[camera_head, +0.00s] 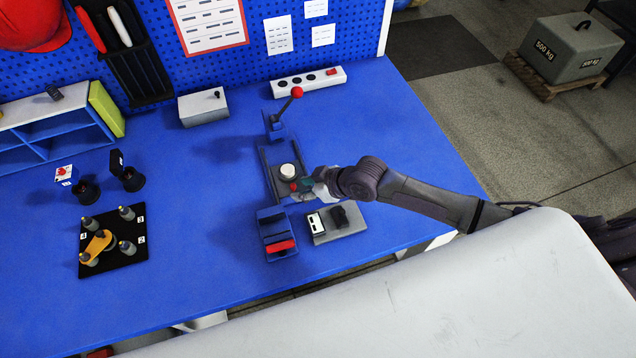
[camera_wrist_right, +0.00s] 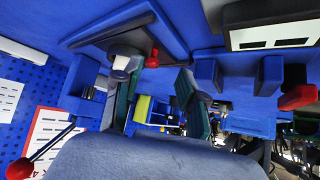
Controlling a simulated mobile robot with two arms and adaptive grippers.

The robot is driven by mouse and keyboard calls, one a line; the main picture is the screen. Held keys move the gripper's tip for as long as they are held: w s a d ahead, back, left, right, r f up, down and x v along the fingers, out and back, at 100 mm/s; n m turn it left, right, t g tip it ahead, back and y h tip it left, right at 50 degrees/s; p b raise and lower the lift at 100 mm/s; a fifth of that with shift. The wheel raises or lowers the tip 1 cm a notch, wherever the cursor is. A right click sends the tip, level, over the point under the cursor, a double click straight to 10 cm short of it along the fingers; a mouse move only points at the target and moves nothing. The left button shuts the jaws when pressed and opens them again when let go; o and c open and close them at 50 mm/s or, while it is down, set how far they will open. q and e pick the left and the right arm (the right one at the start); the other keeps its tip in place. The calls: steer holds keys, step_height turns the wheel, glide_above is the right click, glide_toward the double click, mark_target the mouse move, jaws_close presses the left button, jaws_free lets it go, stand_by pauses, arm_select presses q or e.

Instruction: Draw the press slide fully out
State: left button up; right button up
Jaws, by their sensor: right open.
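The press slide (camera_head: 279,183) is a dark tray with a white round piece (camera_head: 288,171) on it and a small red knob (camera_head: 294,186) at its near end. It sits in a dark frame in the middle of the blue bench. My right gripper (camera_head: 304,188) is at the knob, coming in from the right. In the right wrist view the gripper (camera_wrist_right: 160,80) is open, and the red knob (camera_wrist_right: 152,61) shows between its fingertips. I cannot tell whether a finger touches it. The white piece (camera_wrist_right: 122,62) is beside the left finger. My left gripper is not in view.
Behind the slide stands a lever with a red ball (camera_head: 297,92); in front is a blue block with a red bar (camera_head: 280,246). A grey box with a black knob (camera_head: 338,220) is close to my right gripper. The bench's right side is clear.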

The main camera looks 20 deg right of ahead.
steer(key=v, duration=0.9)
steer(key=shift+d+r, duration=0.2)
steer(key=shift+d, duration=0.1)
steer(key=shift+w, duration=0.1)
